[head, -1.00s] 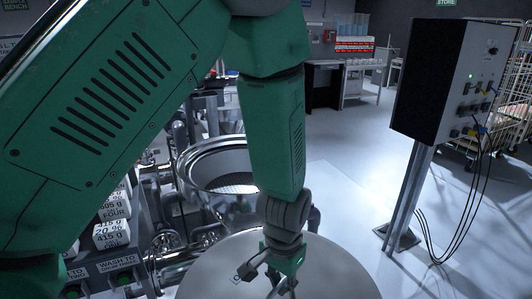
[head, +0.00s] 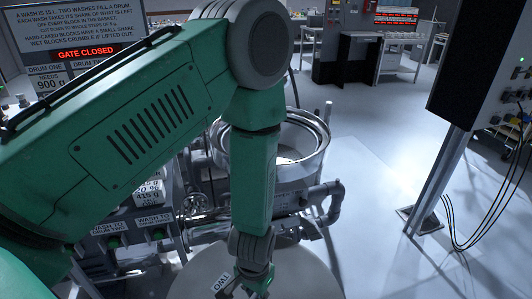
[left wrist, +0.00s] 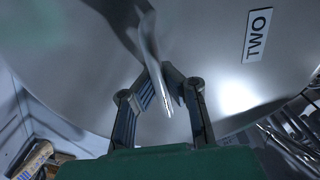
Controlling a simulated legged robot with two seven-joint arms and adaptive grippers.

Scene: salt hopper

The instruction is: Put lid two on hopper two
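Lid two (head: 312,278) is a wide, round, pale metal disc at the bottom of the head view, partly cut off by the frame. In the left wrist view the lid (left wrist: 215,40) fills the top, with a plate reading TWO and a thin bar handle. My left gripper (head: 262,284) is at the handle; in the left wrist view its fingers (left wrist: 168,88) close around the bar. An open round steel hopper (head: 312,165) stands beyond the lid, partly hidden by my arm. I cannot read a number on it. My right gripper is not in view.
Pipes (head: 318,195) run beside the hopper. A control box on a post (head: 438,180) stands at right. The floor between post and hopper is clear.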

